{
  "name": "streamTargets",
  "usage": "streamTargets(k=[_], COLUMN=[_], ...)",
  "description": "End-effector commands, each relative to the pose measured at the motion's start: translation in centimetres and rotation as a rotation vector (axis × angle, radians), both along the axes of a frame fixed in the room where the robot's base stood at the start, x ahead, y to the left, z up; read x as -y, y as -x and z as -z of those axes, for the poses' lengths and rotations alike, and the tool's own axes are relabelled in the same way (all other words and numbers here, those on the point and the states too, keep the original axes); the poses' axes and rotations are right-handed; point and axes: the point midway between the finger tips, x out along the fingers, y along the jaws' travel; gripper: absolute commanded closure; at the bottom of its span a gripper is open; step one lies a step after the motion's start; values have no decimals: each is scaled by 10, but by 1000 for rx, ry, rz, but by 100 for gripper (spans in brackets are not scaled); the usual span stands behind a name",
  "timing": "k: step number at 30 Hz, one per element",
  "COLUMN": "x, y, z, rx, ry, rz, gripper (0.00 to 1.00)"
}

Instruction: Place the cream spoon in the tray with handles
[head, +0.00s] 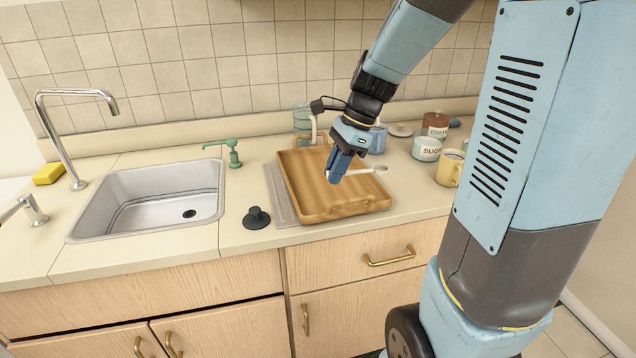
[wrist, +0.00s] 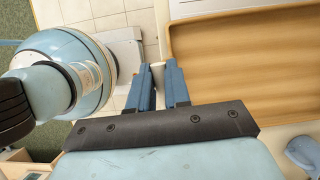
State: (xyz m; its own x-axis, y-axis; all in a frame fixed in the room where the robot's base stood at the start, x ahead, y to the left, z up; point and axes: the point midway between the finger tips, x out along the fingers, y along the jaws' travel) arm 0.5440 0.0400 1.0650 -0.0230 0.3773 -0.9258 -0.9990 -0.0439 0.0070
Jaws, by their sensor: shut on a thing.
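The cream spoon shows in the head view as a thin pale handle (head: 358,171) with a rounded end to the right of my gripper (head: 337,178). My gripper is shut on it. In the wrist view a small pale piece of the spoon (wrist: 158,70) shows between the fingertips (wrist: 158,88); the rest is hidden. The wooden tray with handles (head: 340,212) lies on the counter. In the head view my gripper and the spoon appear over the tray; in the wrist view the tray (wrist: 235,60) is right of the fingers. I cannot tell their exact height above it.
A sink (head: 150,200) is to the left, with a green soap dispenser (head: 233,153) and a dark stopper (head: 257,217) nearby. A yellow mug (head: 448,170), a sugar canister (head: 426,149) and a coffee canister (head: 436,124) stand right of the tray. A glass jar (head: 302,122) stands behind it.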

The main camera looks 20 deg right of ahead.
Motion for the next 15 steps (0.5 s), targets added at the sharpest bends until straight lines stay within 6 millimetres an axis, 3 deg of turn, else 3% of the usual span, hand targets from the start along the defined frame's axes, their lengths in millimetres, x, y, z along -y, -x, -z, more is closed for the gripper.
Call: streamTargets(k=[11,15], x=[-5,-7], y=[-63,-78], z=[29,49], rx=[-2,-3], ry=[0,0], rz=[8,8], gripper=[100,100])
